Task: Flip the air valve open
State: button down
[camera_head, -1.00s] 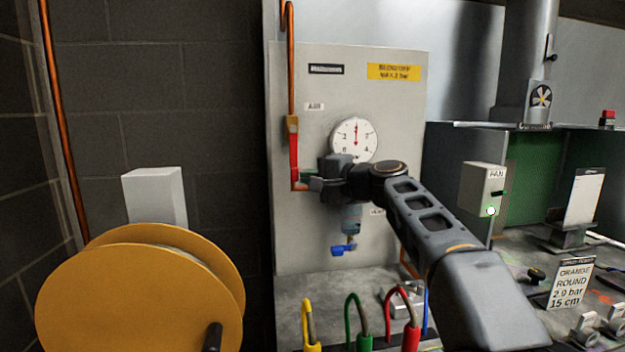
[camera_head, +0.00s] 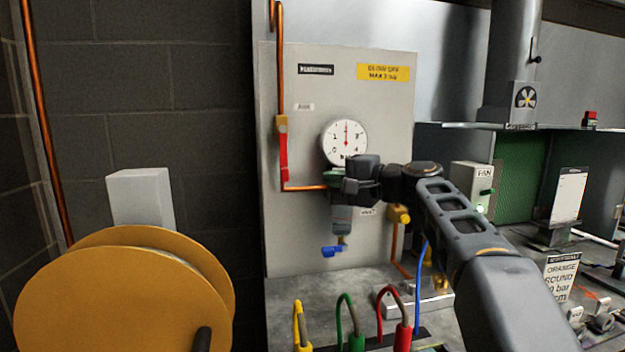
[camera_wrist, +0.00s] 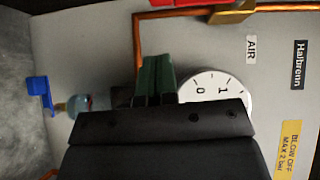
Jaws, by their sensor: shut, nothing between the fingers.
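The air valve is a brass body (camera_head: 281,124) on the copper pipe, with a red lever (camera_head: 283,158) hanging straight down along the pipe. The AIR label (camera_head: 304,107) is beside it. In the wrist view the brass body (camera_wrist: 233,12) and part of the red lever (camera_wrist: 185,3) show at the top edge. My gripper (camera_head: 346,186) is shut and empty. It is right of and below the lever, apart from it, in front of the green regulator part (camera_wrist: 157,75) under the gauge (camera_head: 345,143). In the wrist view my gripper (camera_wrist: 150,100) hides part of the gauge and regulator.
A clear bowl with a blue drain tap (camera_head: 332,251) hangs below the regulator. A yellow hose reel (camera_head: 110,295) stands front left. The panel left of the lever is bare.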

jog(key=shift+v, duration=3)
jog(key=shift+f, duration=0.2)
